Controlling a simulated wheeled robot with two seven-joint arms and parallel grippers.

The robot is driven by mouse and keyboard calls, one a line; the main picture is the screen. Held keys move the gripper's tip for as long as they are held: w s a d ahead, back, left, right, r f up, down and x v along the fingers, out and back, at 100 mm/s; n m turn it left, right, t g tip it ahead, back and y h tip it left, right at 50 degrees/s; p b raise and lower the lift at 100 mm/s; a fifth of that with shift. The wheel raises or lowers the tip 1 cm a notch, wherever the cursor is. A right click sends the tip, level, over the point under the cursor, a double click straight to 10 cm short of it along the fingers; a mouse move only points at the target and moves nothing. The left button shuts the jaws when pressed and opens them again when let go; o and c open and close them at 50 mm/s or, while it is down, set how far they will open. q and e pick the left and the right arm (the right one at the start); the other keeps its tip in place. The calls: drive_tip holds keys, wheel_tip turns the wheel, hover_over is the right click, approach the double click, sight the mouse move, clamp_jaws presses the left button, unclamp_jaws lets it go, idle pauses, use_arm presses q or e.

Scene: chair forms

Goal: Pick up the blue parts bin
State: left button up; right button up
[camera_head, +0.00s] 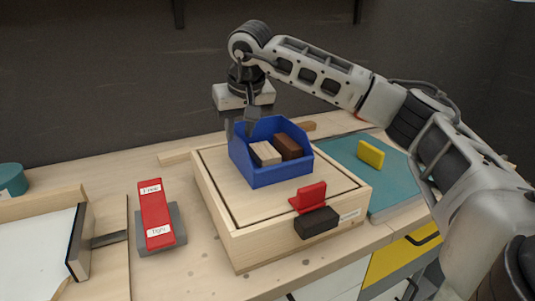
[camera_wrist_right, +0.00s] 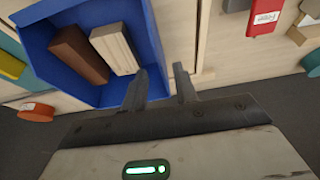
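The blue parts bin (camera_head: 283,176) stands upright on a wooden box with a framed lid. It holds a light wooden block (camera_head: 265,153) and a dark brown block (camera_head: 287,146). My right gripper (camera_head: 240,129) points down at the bin's back left corner. In the right wrist view the bin (camera_wrist_right: 72,88) fills the upper left, and the right gripper (camera_wrist_right: 160,80) has its fingers apart. One finger overlaps the bin's inside near the wall, and the other is beyond the wall. Contact with the wall cannot be told. My left gripper is out of view.
The wooden box (camera_head: 250,240) has a red catch (camera_head: 309,197) and a black block at its front. A red labelled lever (camera_head: 154,213) stands left of it. A yellow block (camera_head: 371,153) lies on a teal mat (camera_head: 400,190) at right. A grey wall rises behind.

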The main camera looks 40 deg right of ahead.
drive_tip(key=shift+x, duration=2.25)
drive_tip(key=shift+w+a+f, duration=0.1)
drive_tip(key=shift+f, duration=0.1)
clamp_jaws()
